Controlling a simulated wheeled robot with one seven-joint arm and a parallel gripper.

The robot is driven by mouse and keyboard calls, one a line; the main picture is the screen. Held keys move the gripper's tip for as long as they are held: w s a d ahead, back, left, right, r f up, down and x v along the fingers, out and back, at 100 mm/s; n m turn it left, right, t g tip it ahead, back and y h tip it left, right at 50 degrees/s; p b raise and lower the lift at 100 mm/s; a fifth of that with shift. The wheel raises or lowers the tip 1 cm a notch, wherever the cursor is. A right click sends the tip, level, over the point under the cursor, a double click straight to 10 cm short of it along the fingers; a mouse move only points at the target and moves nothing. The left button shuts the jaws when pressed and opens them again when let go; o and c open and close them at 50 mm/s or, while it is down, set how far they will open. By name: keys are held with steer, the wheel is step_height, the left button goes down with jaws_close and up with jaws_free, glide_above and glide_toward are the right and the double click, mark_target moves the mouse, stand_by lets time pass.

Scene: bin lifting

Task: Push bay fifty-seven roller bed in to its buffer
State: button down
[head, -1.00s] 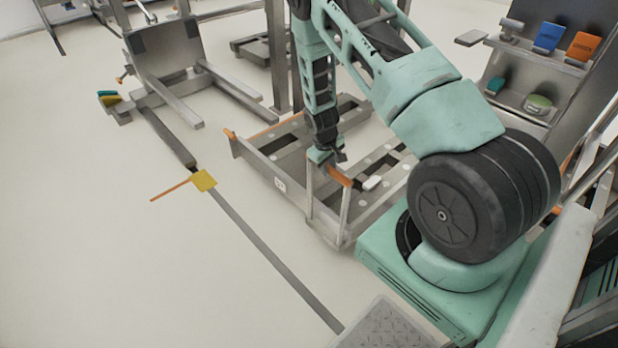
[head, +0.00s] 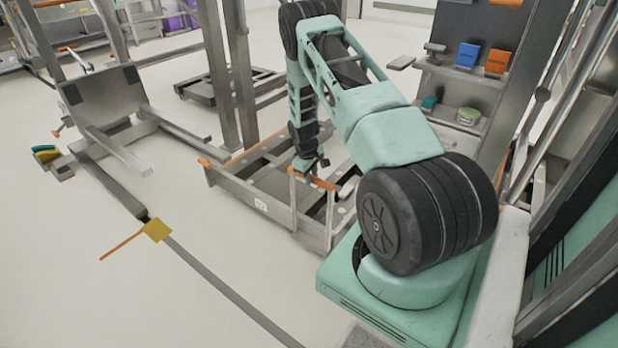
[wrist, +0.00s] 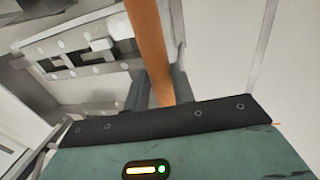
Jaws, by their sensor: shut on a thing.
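The roller bed (head: 285,220) is a low grey metal frame with pale round rollers on top, on the floor in the middle of the head view. A small white plate, seemingly marked 57, is on its side. An orange handle bar (head: 325,184) tops an upright frame at its near end. My gripper (head: 311,172) is shut on this bar. In the wrist view the orange bar (wrist: 150,45) runs up between the dark fingers (wrist: 160,92), with rollers to its left. The bed's far end is partly hidden by my arm, and I cannot make out the buffer.
Tall grey posts (head: 218,80) stand just behind the bed. A grey upright panel with forks (head: 105,100) stands left. A yellow square (head: 157,230) lies on a dark floor strip. Shelves with small items (head: 455,80) are at right.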

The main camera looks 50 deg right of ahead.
steer(key=c, duration=1.2)
jaws_free()
steer(key=shift+o, duration=0.2)
steer(key=a+r+p, duration=0.3)
steer(key=r, duration=1.4)
steer(key=shift+a, duration=0.2)
